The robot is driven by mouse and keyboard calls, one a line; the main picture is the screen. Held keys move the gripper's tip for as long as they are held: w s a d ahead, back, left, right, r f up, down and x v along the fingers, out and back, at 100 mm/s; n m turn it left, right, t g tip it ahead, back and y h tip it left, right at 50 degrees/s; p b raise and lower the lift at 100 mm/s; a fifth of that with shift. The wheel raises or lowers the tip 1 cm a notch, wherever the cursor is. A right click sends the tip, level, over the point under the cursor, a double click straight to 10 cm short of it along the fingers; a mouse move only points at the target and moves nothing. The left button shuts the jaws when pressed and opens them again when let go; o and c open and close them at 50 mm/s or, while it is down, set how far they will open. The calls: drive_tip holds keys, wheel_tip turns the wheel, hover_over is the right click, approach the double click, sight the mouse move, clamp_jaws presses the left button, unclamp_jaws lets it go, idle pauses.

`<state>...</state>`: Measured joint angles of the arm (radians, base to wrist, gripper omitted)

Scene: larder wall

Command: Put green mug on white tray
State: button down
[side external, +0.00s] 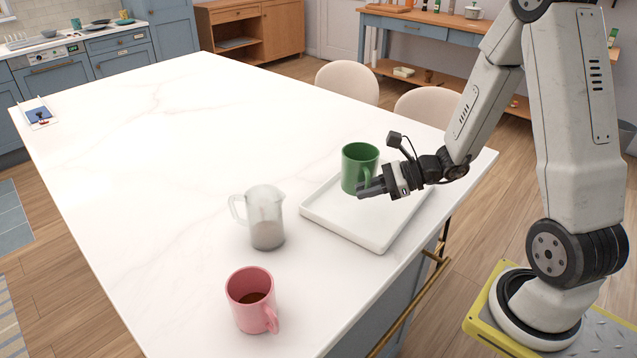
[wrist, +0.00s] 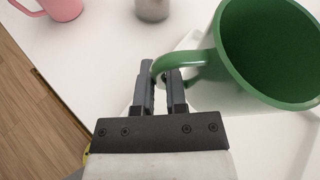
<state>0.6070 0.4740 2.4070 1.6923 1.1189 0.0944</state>
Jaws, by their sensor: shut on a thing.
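The green mug (side external: 358,166) is upright at the back left part of the white tray (side external: 372,228) in the side view. I cannot tell whether its base touches the tray or is slightly above it. My gripper (side external: 366,190) is shut on the mug's handle. In the wrist view my gripper's two fingers (wrist: 162,92) pinch the handle of the green mug (wrist: 262,60), whose open, empty-looking inside faces the camera. The tray shows only partly behind the mug in the wrist view.
A glass jug (side external: 266,220) with grey contents stands left of the tray. A pink mug (side external: 252,298) with dark liquid stands nearer the front. Two pale chairs (side external: 347,82) stand behind the far edge.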

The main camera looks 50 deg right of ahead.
drive_tip(key=shift+f, duration=2.05)
drive_tip(key=shift+f, duration=0.1)
drive_tip(key=shift+f, duration=1.7)
drive_tip(key=shift+f, duration=0.1)
drive_tip(key=c, duration=0.7)
unclamp_jaws()
drive_tip(key=shift+o, duration=0.2)
drive_tip(key=shift+d, duration=0.1)
drive_tip(key=v, duration=1.2)
